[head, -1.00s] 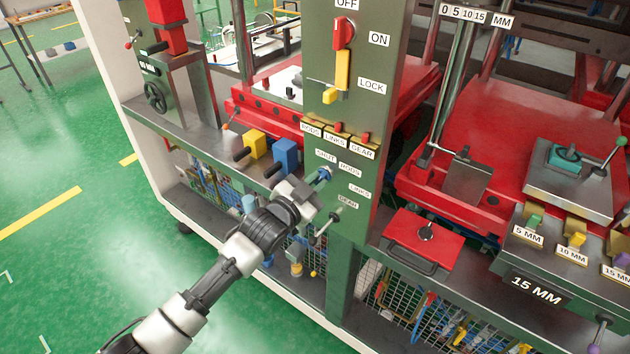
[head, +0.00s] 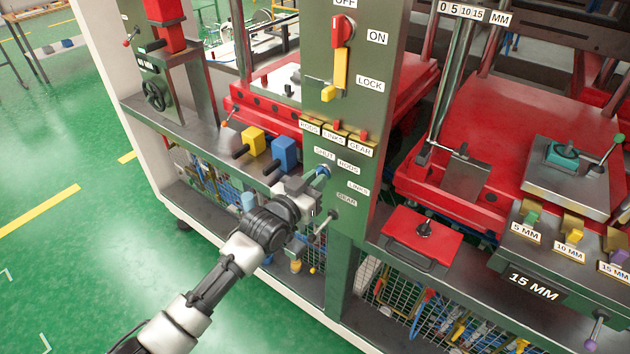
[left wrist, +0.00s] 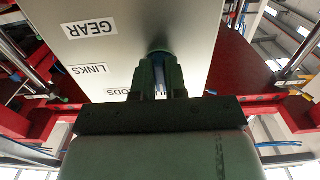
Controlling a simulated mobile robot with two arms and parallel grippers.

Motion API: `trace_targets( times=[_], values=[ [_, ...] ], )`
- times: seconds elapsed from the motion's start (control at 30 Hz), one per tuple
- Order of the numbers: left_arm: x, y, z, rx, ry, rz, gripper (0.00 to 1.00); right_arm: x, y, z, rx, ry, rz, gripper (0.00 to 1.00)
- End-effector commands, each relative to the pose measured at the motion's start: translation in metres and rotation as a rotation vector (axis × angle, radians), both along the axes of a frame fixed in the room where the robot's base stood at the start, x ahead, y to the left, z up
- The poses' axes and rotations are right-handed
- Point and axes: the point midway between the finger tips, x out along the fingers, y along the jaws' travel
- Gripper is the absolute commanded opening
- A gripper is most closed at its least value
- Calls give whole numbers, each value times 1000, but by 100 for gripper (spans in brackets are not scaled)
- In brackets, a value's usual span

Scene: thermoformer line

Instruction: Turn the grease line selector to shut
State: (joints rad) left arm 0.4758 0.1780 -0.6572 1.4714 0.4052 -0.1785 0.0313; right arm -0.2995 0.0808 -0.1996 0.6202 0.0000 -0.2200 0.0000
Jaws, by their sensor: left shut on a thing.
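The grease line selector (head: 323,170) is a small blue-ringed knob on the front of the green post. Labels SHUT, RODS, LINKS and GEAR stand around and below it. My left gripper (head: 312,184) reaches it from the lower left and is shut on it. In the left wrist view the fingers of my left gripper (left wrist: 158,75) close around the selector's handle, with the selector's dark round base (left wrist: 160,50) beyond them. The fingers hide most of the handle, so I cannot tell exactly which label it points to. My right gripper is not in view.
Above the selector are the RODS, LINKS and GEAR tabs (head: 335,137) and a red-yellow lever (head: 341,60). A small lever (head: 325,225) sits just below my gripper. Blue (head: 284,155) and yellow (head: 253,141) blocks stand on the shelf to the left.

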Motion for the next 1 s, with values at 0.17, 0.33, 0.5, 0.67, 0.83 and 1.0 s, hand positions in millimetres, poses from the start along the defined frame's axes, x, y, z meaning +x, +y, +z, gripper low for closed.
trace_targets(
  times=[0.17, 0.33, 0.5, 0.67, 0.83, 1.0],
  values=[
    [0, 0, -2, -3, 6, 0, 0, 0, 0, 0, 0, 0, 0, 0],
    [-1, 0, -2, -3, 7, -1, 23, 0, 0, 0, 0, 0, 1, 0],
    [0, 0, -1, -2, 4, 0, 38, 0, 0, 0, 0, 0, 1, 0],
    [0, 0, -1, -2, 3, 0, 38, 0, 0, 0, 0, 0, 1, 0],
    [-8, 6, -3, -1, 4, 0, 38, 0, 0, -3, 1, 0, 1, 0],
    [-31, 23, -5, -1, 4, 0, 38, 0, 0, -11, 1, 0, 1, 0]
  ],
)
